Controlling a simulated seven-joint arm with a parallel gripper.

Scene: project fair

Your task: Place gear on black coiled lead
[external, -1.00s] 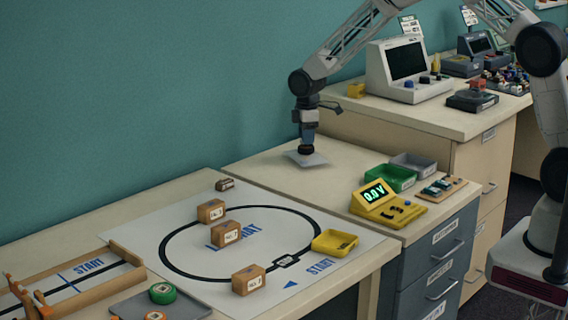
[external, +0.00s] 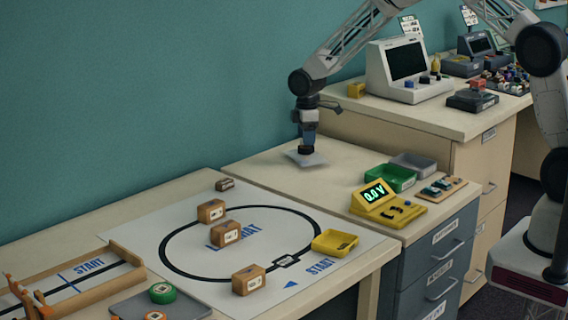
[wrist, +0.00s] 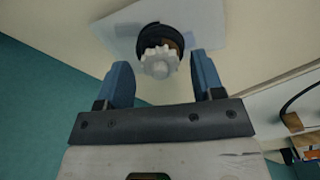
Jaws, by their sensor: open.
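The gear (wrist: 158,63) is pale grey and toothed. In the wrist view it shows in front of the black coiled lead (wrist: 149,37), overlapping its lower part. A brownish patch shows inside the coil behind the gear. The lead also shows as a dark ring in the external view (external: 306,150), on a pale flat sheet (external: 318,160). My gripper (wrist: 161,72) is open, with one blue finger on each side of the gear and a gap to both. In the external view my gripper (external: 308,136) points down just above the lead; the gear cannot be made out there.
A green tray (external: 402,186), a grey tray (external: 432,160) and a yellow meter reading 0.0 V (external: 375,205) stand to the right on the same bench. A yellow tray (external: 334,251) and several small labelled blocks sit on the track mat at left. Bench around the sheet is clear.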

